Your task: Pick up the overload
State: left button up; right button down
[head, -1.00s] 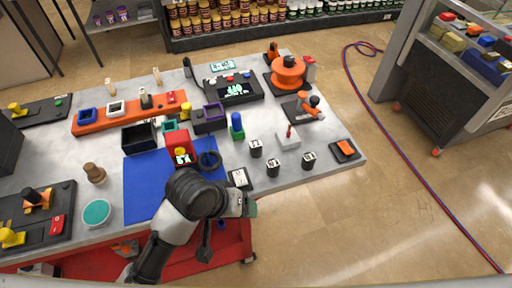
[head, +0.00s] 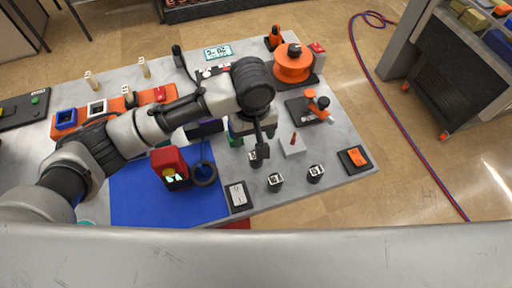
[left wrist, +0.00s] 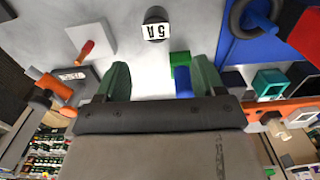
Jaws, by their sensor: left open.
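Small black cylinders with white labelled tops, which look like the overloads, stand near the table's front right. One (head: 275,182) is at the front edge, another (head: 316,173) is to its right, and a third (head: 254,159) is partly hidden by my left gripper (head: 252,138). In the left wrist view, one overload (left wrist: 155,24) with the label 5A stands beyond my open fingers. My left gripper (left wrist: 161,82) is empty there. In that view, a green and blue part (left wrist: 181,72) lies near the finger on the picture's right.
A white block with a red lever (head: 292,145) stands right of the gripper. A labelled black plate (head: 238,196) lies left of the overloads. A red box (head: 170,163) and a black ring (head: 204,173) are on the blue mat (head: 135,200). Bare table shows between the parts.

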aim_at(253, 153)
pick_arm(q)
jog(key=f, duration=0.3)
jog(key=shift+s+f, duration=0.1)
jog(key=shift+s, duration=0.3)
jog(key=shift+w+f, duration=0.1)
jog(key=shift+f, duration=0.2)
jog(key=f, duration=0.1)
jog(key=f+p, duration=0.1)
jog(key=f, duration=0.2)
jog(key=shift+s+d+f+p, duration=0.15)
jog(key=shift+s+d+p, duration=0.15)
jog(key=shift+d+p, duration=0.05)
jog(key=shift+f, duration=0.3)
jog(key=shift+c, duration=0.6)
jog(key=c, duration=0.9)
pick_arm(e)
jog(key=s+r, duration=0.1)
jog(key=s, duration=0.1)
jog(key=shift+s+r, duration=0.35)
pick_arm(q)
jog(key=shift+r, duration=0.1)
